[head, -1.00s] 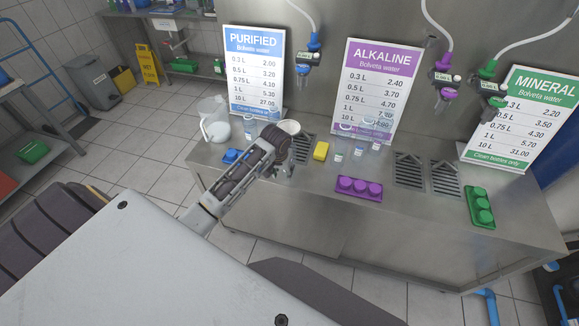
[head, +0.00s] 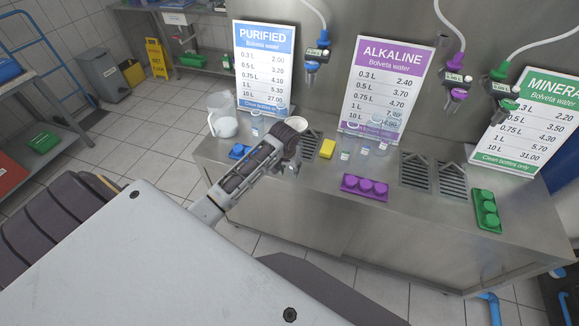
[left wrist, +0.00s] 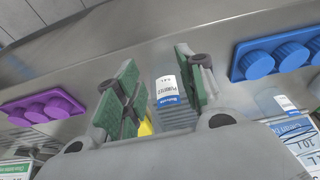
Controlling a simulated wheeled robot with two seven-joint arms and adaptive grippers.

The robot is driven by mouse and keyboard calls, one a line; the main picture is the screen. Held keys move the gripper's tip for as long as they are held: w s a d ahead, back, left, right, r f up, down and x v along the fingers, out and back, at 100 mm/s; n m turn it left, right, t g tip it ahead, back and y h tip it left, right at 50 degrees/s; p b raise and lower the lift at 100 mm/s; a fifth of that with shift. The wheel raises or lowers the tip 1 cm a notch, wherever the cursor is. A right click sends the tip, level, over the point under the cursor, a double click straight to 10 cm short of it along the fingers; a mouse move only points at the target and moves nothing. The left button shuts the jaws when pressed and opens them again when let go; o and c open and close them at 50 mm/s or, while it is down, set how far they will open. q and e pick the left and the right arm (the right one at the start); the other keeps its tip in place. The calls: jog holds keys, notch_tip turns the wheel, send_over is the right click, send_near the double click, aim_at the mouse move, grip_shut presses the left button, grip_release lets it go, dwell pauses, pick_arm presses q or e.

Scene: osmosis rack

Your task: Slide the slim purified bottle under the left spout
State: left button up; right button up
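In the left wrist view a clear bottle with a blue-and-white Purified label (left wrist: 167,90) stands between the fingers of my left gripper (left wrist: 160,88). The fingers are apart, with a visible gap beside the label; the bottle's clear outline is hard to make out. In the head view my left gripper (head: 291,166) is low over the counter, in front of the left drip grate (head: 311,143), and mostly hides that bottle. The left spout, with a blue nozzle (head: 311,67), hangs above and behind it. My right gripper is not in view.
A blue cap tray (head: 239,151), a clear pitcher (head: 222,122) and another purified bottle (head: 257,128) stand left. A yellow sponge (head: 327,148), clear alkaline bottles (head: 364,150) and a purple cap tray (head: 364,188) stand right. The Purified sign (head: 264,65) stands behind.

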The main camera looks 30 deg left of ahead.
aim_at(292, 175)
pick_arm(q)
jog(key=shift+x, duration=1.3)
jog(key=shift+f, duration=1.55)
jog(key=shift+w+a+r, duration=0.1)
jog(key=shift+w+a, duration=0.1)
jog(key=shift+w, duration=0.55)
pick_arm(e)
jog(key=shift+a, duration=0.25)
pick_arm(q)
jog(key=shift+w, duration=0.15)
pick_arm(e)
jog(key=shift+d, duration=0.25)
pick_arm(q)
jog(key=shift+w+a, duration=0.15)
jog(key=shift+w, duration=0.45)
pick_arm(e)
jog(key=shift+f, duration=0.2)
pick_arm(q)
jog(key=shift+w+a+b, duration=0.15)
jog(key=shift+w+b, duration=0.2)
jog(key=shift+w, duration=0.1)
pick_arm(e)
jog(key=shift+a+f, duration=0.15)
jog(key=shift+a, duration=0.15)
